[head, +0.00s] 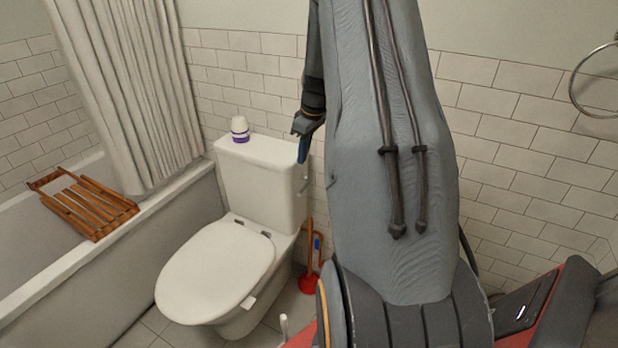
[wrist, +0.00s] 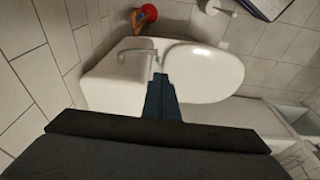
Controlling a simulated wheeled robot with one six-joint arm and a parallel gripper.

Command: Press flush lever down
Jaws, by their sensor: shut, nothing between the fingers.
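The white toilet (head: 220,270) stands by the tiled wall, its lid down. Its tank (head: 258,200) is behind the seat. The small silver flush lever (head: 304,186) is on the tank's right side, partly hard to see near my arm. In the wrist view the lever (wrist: 138,51) shows at the tank's upper edge, beyond my fingertips. My gripper (head: 303,158) points down at the tank's right edge, above the lever. In the wrist view the blue fingers of my gripper (wrist: 160,77) are together and empty. I cannot tell whether they touch the tank.
A white and purple bottle (head: 240,129) stands on the tank top. A red plunger (head: 308,283) stands on the floor right of the toilet. A bathtub (head: 110,262) with a wooden rack (head: 88,205) and a curtain (head: 130,90) is at left. A towel ring (head: 572,88) hangs at right.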

